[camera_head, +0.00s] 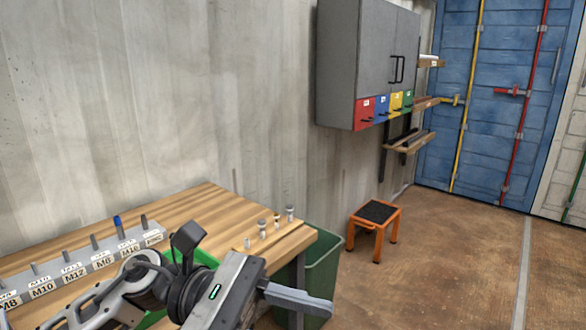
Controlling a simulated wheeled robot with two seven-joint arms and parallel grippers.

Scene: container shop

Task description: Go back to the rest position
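My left gripper (318,302) comes in from the lower left, over the front right part of the wooden workbench (190,205). Its fingers point right, past the bench edge and in front of the green bin (323,262). They overlap in this view, so I cannot tell whether they are open or shut. I see nothing held in them. My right gripper is not in view.
A labelled rack (70,271) with several upright pegs, one blue-topped (118,222), runs along the bench. Behind my arm is a green tray (204,257). Several small fasteners (262,225) stand near the corner. An orange stool (375,222) stands on open floor.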

